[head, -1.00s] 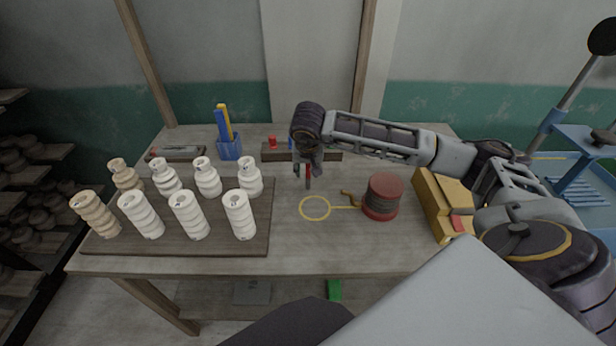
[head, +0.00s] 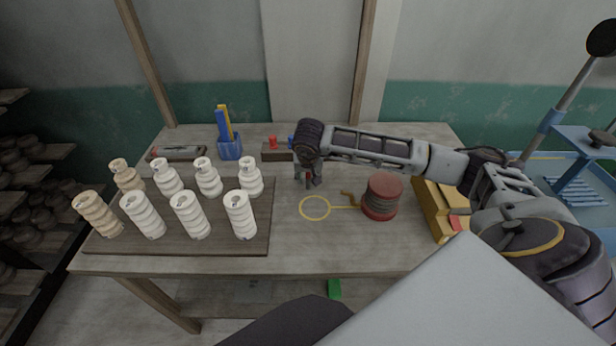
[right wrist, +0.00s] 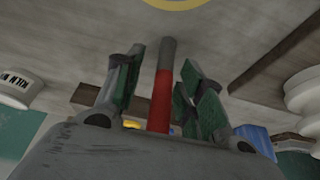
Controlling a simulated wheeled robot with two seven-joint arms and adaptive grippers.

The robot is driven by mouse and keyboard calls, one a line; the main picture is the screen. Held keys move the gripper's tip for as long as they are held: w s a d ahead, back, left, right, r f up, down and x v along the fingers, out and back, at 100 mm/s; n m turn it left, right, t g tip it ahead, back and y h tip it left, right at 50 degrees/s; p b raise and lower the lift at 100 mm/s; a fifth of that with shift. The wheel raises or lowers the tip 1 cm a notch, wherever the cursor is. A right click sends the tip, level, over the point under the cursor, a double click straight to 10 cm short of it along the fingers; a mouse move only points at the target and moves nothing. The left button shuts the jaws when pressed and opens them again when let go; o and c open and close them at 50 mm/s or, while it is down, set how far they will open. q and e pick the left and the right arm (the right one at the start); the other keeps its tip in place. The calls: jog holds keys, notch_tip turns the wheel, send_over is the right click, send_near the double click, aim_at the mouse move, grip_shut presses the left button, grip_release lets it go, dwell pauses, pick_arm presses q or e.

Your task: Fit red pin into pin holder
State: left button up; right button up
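The red pin (right wrist: 159,100) has a grey end and sits between the fingers of my right gripper (right wrist: 160,85) in the right wrist view. Its grey end reaches past the fingertips, and its other end is hidden behind the palm. A gap shows between the pin and the left-hand finger, so the gripper looks open around it. In the head view my right gripper (head: 308,182) points down, with a bit of red between its fingers. I cannot tell whether the pin touches the table. The wooden pin holder (head: 276,153) lies behind the gripper, partly hidden by it. My left gripper is out of view.
A red piece (head: 272,142) and a blue piece (head: 291,142) stand at the holder.

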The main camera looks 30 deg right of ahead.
grip_shut()
jog(key=shift+r, duration=0.1)
notch_tip(320, 180, up, 10)
jog(key=shift+b, duration=0.45)
dwell(0.5)
